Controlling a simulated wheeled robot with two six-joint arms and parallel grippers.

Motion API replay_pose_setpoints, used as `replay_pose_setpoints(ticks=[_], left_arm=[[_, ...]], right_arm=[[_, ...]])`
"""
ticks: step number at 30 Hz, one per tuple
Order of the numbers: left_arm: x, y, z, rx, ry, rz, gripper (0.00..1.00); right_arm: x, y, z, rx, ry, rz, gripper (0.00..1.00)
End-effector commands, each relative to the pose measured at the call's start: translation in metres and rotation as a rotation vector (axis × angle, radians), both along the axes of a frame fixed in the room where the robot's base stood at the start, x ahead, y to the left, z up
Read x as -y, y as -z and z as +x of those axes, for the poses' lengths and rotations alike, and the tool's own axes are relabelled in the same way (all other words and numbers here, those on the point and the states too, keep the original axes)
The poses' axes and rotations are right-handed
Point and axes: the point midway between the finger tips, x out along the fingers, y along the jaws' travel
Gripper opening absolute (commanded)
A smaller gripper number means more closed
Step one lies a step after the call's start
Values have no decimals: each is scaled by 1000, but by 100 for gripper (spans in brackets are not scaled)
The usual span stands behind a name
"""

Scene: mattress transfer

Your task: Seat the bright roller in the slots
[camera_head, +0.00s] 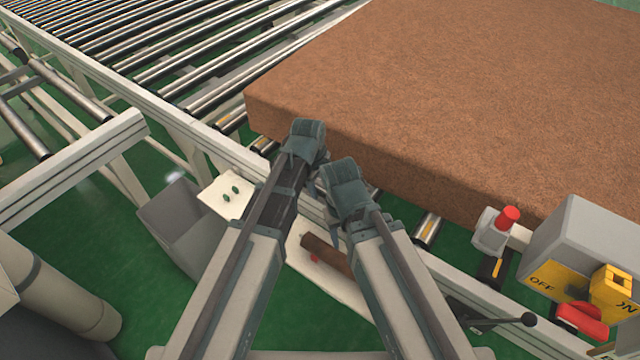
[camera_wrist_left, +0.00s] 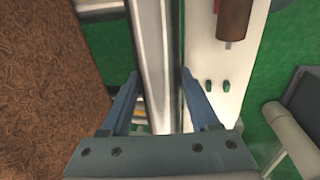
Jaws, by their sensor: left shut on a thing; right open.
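My left gripper (camera_head: 308,135) is over the conveyor's near side rail, beside the brown mattress's front edge. In the left wrist view its blue-grey fingers (camera_wrist_left: 161,90) stand apart on either side of a long bright metal bar. A small pale piece with a yellow patch shows low between them. I cannot tell whether either is the bright roller, nor make out what is gripped. My right gripper (camera_head: 343,180) is open, just right of and below the left one. The slots are hidden behind the grippers. A dark brown roller (camera_head: 325,251) lies on the white panel (camera_head: 298,248); it also shows in the left wrist view (camera_wrist_left: 233,20).
The brown mattress (camera_head: 460,90) lies on the conveyor rollers (camera_head: 215,45). A switch box (camera_head: 580,235) and a red button (camera_head: 508,216) stand at right. A grey bin (camera_head: 180,225) is at left. Green floor shows below.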

Motion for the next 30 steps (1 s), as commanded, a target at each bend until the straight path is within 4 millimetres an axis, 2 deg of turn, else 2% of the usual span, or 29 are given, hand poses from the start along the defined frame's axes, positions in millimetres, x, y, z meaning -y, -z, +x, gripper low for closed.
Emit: replay_pose_setpoints(ticks=[10, 11, 16, 30], left_arm=[[0, 9, 0, 1, 0, -1, 0], [0, 7, 0, 1, 0, -1, 67], [0, 7, 0, 0, 0, 0, 97], [-1, 1, -1, 0, 0, 0, 97]], right_arm=[[0, 9, 0, 0, 0, 0, 50], [0, 7, 0, 0, 0, 0, 50], [0, 7, 0, 0, 0, 0, 50], [0, 1, 0, 0, 0, 0, 50]])
